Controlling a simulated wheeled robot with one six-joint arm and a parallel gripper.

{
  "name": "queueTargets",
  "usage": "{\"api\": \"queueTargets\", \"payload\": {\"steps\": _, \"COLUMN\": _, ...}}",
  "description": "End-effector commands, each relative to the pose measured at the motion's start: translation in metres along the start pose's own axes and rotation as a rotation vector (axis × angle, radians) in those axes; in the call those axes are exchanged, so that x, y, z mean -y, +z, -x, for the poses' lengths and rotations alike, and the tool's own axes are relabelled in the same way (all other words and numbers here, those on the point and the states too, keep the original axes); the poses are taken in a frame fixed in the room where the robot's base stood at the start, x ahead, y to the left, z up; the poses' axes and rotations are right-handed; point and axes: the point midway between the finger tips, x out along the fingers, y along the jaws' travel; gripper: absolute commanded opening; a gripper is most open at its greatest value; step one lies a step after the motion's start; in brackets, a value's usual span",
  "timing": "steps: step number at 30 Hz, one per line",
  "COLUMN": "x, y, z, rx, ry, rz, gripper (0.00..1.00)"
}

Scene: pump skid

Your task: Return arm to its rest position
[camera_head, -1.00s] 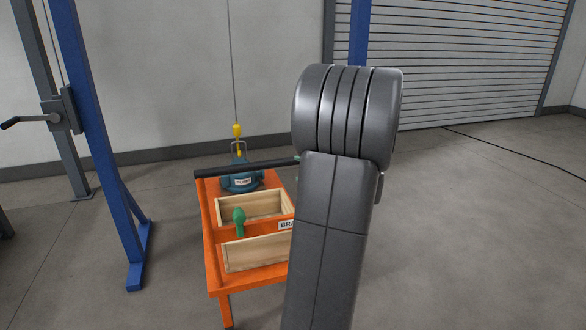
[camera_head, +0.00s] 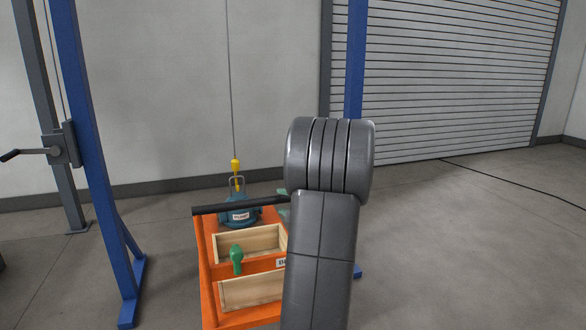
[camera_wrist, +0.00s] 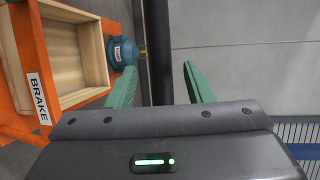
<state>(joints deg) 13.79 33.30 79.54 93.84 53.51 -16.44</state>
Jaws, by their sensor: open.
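My gripper (camera_wrist: 159,68) shows in the wrist view with its two green fingers apart. A black bar (camera_wrist: 157,40) runs through the gap between them, and I see no finger clearly touching it. In the head view my dark grey arm (camera_head: 322,230) stands upright right of centre and hides most of my gripper. Green finger parts show just left of the arm, at the right end of the black bar (camera_head: 225,209).
An orange cart (camera_head: 205,285) carries wooden trays, a green-handled item (camera_head: 237,260) and a blue pump (camera_head: 238,213) under a yellow hook (camera_head: 236,168). A BRAKE label (camera_wrist: 38,99) is on the cart. Blue posts (camera_head: 90,150) stand nearby.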

Motion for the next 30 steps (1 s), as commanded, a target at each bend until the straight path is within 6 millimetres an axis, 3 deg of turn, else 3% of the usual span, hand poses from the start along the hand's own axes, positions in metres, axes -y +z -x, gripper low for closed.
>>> {"api": "queueTargets", "payload": {"steps": 9, "x": 0.001, "y": 0.001, "z": -0.060, "rx": 0.003, "ry": 0.000, "rz": 0.000, "gripper": 0.47}}
{"api": "queueTargets", "payload": {"steps": 16, "x": -0.003, "y": 0.007, "z": -0.039, "rx": 0.000, "ry": 0.000, "rz": 0.000, "gripper": 0.47}}
{"api": "queueTargets", "payload": {"steps": 30, "x": -0.004, "y": 0.008, "z": -0.038, "rx": 0.001, "ry": 0.000, "rz": 0.001, "gripper": 0.47}}
